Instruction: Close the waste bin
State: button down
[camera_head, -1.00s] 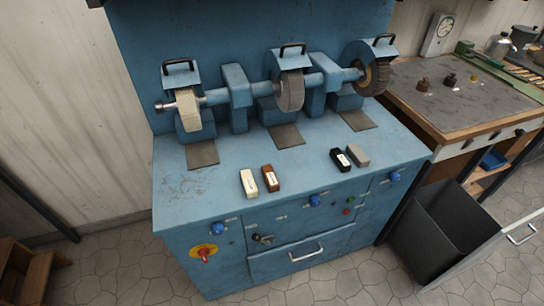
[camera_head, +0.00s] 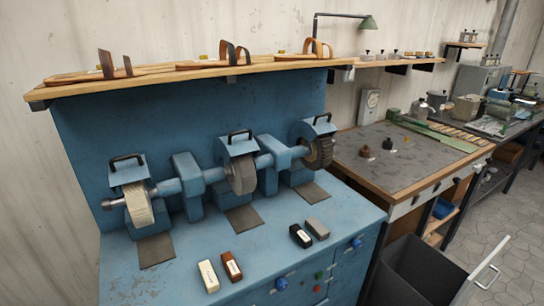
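The waste bin (camera_head: 408,270) is a dark grey open-topped container at the lower right, beside the blue grinding machine and in front of the workbench. Its white front panel (camera_head: 478,270) with a metal handle (camera_head: 488,276) stands out from the bench, tilted outward, so the bin is open. The lower part of the bin is cut off by the picture's bottom edge. My gripper is not in view.
The blue grinding machine (camera_head: 170,275) fills the left and centre, with several polishing blocks on top. The workbench (camera_head: 375,175) stands behind the bin. A wooden shelf (camera_head: 150,80) holds sandals. Tiled floor (camera_head: 515,215) is clear at the right.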

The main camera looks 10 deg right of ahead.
aim_at(410, 272)
jog(key=z, duration=1.35)
jog(key=i+l+z, duration=0.35)
jog(key=i, duration=0.25)
